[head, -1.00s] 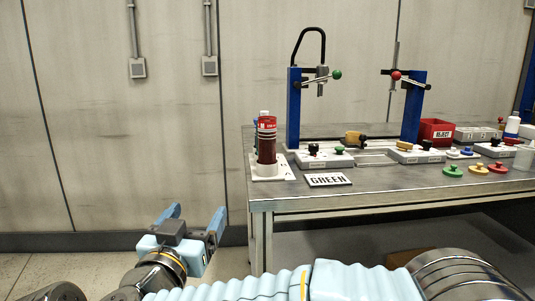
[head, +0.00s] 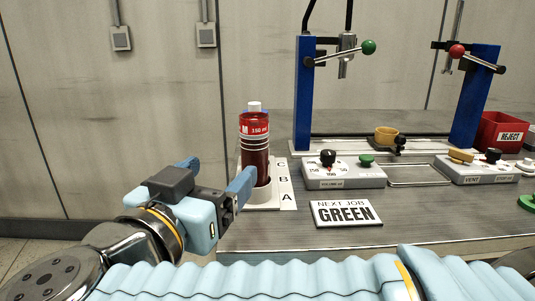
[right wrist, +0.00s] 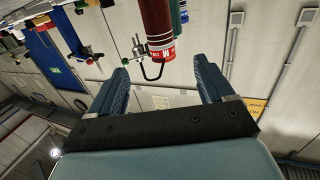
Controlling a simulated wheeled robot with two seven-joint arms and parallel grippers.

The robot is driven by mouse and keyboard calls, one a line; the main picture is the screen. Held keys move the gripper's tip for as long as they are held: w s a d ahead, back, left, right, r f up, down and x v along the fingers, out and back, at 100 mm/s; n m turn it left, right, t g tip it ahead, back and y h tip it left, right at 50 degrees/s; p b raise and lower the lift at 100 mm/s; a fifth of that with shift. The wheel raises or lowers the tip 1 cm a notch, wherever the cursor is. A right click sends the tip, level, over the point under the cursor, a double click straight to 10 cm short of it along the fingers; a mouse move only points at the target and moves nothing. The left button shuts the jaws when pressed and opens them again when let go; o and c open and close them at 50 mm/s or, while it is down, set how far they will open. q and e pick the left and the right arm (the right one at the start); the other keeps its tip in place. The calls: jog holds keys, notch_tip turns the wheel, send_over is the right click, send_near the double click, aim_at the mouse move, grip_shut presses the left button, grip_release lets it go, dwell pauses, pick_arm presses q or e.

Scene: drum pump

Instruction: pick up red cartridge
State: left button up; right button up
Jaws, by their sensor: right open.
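The red cartridge (head: 255,150), with a white cap and a red "150 ml" label, stands upright in a white rack (head: 285,190) marked A, B and C at the bench's left end. My right gripper (head: 217,172) is open and empty, just left of the cartridge's lower part in the head view. In the right wrist view the red cartridge (right wrist: 157,27) appears inverted at the top, beyond the gap between the open fingers (right wrist: 161,68). I cannot tell if a finger touches it. My left gripper is not in view.
A blue-banded cartridge (right wrist: 181,10) shows beside the red one in the right wrist view. A "NEXT JOB GREEN" sign (head: 346,213) lies on the bench. A dial box (head: 345,177), a blue post (head: 304,95) and a red REJECT bin (head: 503,135) stand to the right.

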aim_at(249, 143)
jog(key=x, duration=1.4)
jog(key=shift+w+d+f+p, duration=0.1)
jog(key=shift+w+d+p, duration=0.05)
jog(key=shift+w+p, duration=0.15)
jog(key=shift+s, duration=0.1)
grip_shut()
